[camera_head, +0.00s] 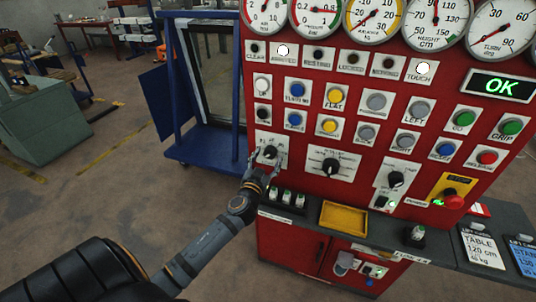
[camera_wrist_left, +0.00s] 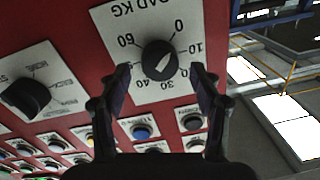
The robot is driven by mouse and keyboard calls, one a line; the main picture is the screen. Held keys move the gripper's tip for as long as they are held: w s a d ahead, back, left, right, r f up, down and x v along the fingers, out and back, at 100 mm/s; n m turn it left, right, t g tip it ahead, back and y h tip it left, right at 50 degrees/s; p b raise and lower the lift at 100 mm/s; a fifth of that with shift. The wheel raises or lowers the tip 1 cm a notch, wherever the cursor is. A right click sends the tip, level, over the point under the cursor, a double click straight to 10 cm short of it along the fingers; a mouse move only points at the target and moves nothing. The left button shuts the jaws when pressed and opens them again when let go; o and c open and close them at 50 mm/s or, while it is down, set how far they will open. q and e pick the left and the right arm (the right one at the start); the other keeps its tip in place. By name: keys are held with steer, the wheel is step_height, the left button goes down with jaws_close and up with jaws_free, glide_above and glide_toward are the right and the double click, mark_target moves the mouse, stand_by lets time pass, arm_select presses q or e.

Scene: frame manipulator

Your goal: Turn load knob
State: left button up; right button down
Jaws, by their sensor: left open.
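The load knob (camera_head: 270,152) is a round black knob on a white plate, low at the left of the red panel. In the left wrist view the load knob (camera_wrist_left: 160,60) carries a white pointer mark, and its plate (camera_wrist_left: 110,18) reads "LOAD KG" upside down with numbers around it. My left gripper (camera_head: 266,163) is at the load knob. In the left wrist view its two fingers (camera_wrist_left: 160,78) stand apart on either side of the knob, with visible gaps. Whether the tips reach past its face is unclear. My right gripper is not in view.
A second black knob (camera_head: 331,166) and a third (camera_head: 396,179) sit to the right, with rows of buttons above. A ledge (camera_head: 405,228) with a yellow tray (camera_head: 343,218) juts out below. A blue frame cart (camera_head: 200,148) stands left of the panel. A screen (camera_head: 499,86) reads OK.

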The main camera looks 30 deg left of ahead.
arm_select(q)
steer(key=shift+w+a, duration=0.15)
steer(key=shift+w, duration=0.45)
steer(key=shift+c, duration=0.3)
steer(key=c, duration=1.1)
